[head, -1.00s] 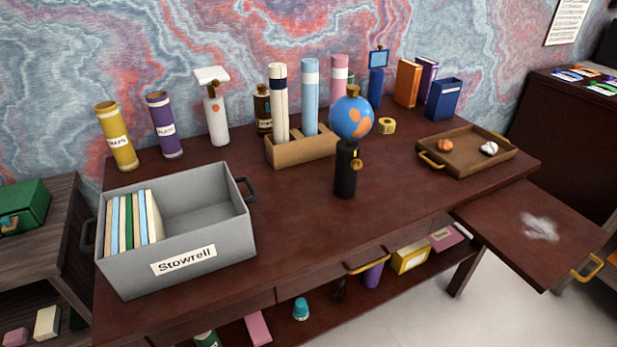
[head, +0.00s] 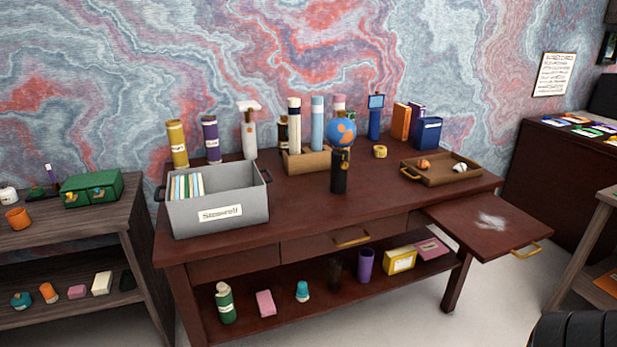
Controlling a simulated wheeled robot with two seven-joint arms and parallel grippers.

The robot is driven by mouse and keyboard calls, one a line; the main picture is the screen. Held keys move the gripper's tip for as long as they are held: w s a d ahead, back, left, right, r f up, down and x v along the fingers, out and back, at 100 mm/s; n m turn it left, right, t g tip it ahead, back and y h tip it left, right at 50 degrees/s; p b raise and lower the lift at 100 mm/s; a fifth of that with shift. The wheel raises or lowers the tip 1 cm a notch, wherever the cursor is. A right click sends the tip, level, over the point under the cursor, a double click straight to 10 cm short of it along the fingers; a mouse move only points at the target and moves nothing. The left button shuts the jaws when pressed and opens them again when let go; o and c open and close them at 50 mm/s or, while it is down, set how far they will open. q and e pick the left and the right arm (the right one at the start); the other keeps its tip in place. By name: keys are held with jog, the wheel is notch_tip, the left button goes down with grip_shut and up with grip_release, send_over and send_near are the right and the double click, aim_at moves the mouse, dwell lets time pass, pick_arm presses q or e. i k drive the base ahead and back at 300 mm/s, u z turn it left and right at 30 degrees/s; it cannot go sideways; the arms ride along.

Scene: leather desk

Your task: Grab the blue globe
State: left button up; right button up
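The blue globe (head: 340,134) with orange patches stands upright on a black cylindrical base (head: 339,172) near the middle of the desk (head: 290,213). It is in front of the cardboard holder (head: 297,162) with rolled tubes. Nothing touches it that I can see. Neither of my grippers shows in the head view. A dark ribbed shape is at the bottom right corner.
A grey bin (head: 220,212) of books is left of the globe, a brown tray (head: 437,176) to its right. A pull-out board (head: 487,226) sticks out at right. The shelf below holds several items. A side shelf (head: 70,233) stands at left.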

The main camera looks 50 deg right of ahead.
aim_at(338, 179)
jog(key=z, duration=0.65)
jog(key=i, duration=0.75)
jog(key=z, duration=0.4)
